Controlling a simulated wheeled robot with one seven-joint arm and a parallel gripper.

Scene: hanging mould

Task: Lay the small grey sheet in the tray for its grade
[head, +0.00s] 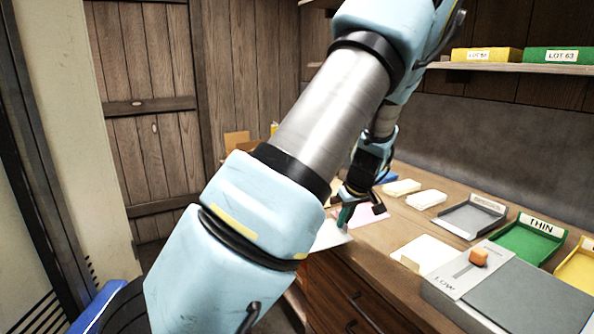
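My gripper (346,212) is low over the left end of the bench, small and partly behind my own arm. A teal-green piece shows at its fingers; I cannot tell whether that is a finger or something held. A pale sheet (331,236) lies right below it, and a pink sheet (371,214) lies just to its right. I cannot pick out the small grey sheet for certain. Toward the right are a grey tray (463,220) with an unreadable label, a green tray (524,243) labelled THIN, and a yellow tray (577,272) cut off by the picture's edge.
A grey device (530,300) with an orange knob (478,257) and a LOW mark stands at the bench's front right. A white pad (426,254) lies left of it. Two white blocks (426,199) lie farther back. A shelf (510,67) holds yellow and green boxes.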

